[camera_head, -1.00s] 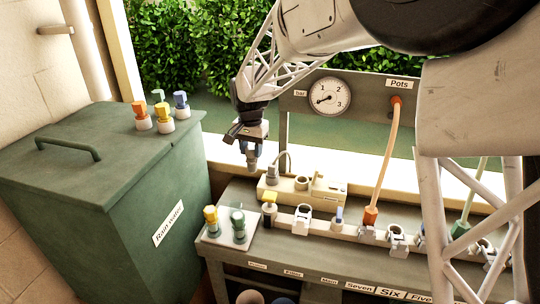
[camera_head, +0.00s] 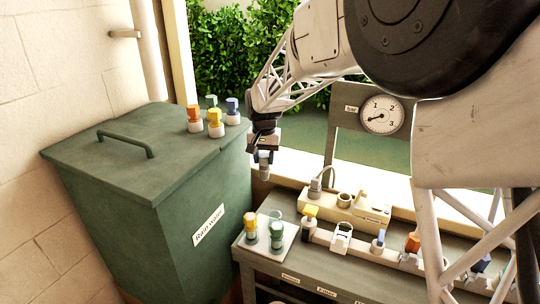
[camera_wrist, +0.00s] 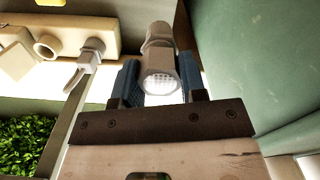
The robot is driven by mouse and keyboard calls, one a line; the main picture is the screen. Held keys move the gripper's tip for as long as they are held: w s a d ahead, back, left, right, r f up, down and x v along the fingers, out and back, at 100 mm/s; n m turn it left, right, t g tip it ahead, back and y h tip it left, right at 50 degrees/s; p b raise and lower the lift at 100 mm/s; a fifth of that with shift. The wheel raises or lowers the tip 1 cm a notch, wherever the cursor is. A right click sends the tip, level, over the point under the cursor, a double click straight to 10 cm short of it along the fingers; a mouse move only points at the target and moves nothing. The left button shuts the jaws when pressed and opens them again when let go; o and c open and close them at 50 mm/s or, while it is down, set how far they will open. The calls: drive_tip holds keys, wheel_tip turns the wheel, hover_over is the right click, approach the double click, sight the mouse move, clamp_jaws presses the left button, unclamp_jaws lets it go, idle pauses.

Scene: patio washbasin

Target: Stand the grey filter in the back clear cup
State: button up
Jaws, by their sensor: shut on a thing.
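My gripper (camera_head: 263,157) hangs in the air between the green bin and the bench. Its blue-padded fingers are shut on the grey filter (camera_head: 264,169). In the wrist view the filter (camera_wrist: 160,80) sits between the fingers (camera_wrist: 160,88), its white mesh end facing the camera.
The green bin (camera_head: 150,185) on the left carries orange, yellow, blue and green-topped pieces (camera_head: 215,120) in pale bases. Right of the tray stand a yellow-topped fitting (camera_head: 310,213), a beige block (camera_head: 352,205) with a curved hose, and a rail of clips. A gauge (camera_head: 382,115) stands behind.

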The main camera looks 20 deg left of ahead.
sight(268, 171)
drive_tip(key=shift+s+d+f+m, duration=0.1)
drive_tip(key=shift+s+f+m, duration=0.1)
drive_tip(key=shift+f+m, duration=0.3)
drive_tip(key=shift+s+d+f+m, duration=0.1)
drive_tip(key=shift+s+f+m, duration=0.15)
drive_tip(key=shift+m, duration=0.35)
drive_tip(key=d+f+m, duration=0.1)
drive_tip(key=m, duration=0.1)
drive_tip(key=s+f+m, duration=0.1)
drive_tip(key=shift+d+f+m, duration=0.1)
drive_tip(key=shift+d+m, duration=0.25)
drive_tip(key=shift+m, duration=0.05)
drive_tip(key=shift+s+d+f+m, duration=0.35)
drive_tip(key=shift+d+f+m, duration=0.3)
drive_tip(key=shift+m, duration=0.65)
drive_tip(key=shift+s+d+f+m, duration=0.45)
drive_tip(key=shift+f+m, duration=0.2)
drive_tip(key=shift+m, duration=0.65)
drive_tip(key=shift+s+d+f+m, duration=0.3)
drive_tip(key=shift+d+f+m, duration=0.35)
drive_tip(key=shift+m, duration=0.65)
drive_tip(key=shift+f, duration=0.2)
drive_tip(key=shift+f, duration=2.7)
drive_tip(key=shift+f, duration=0.6)
drive_tip(key=o, duration=0.6)
drive_tip(key=shift+o, duration=0.2)
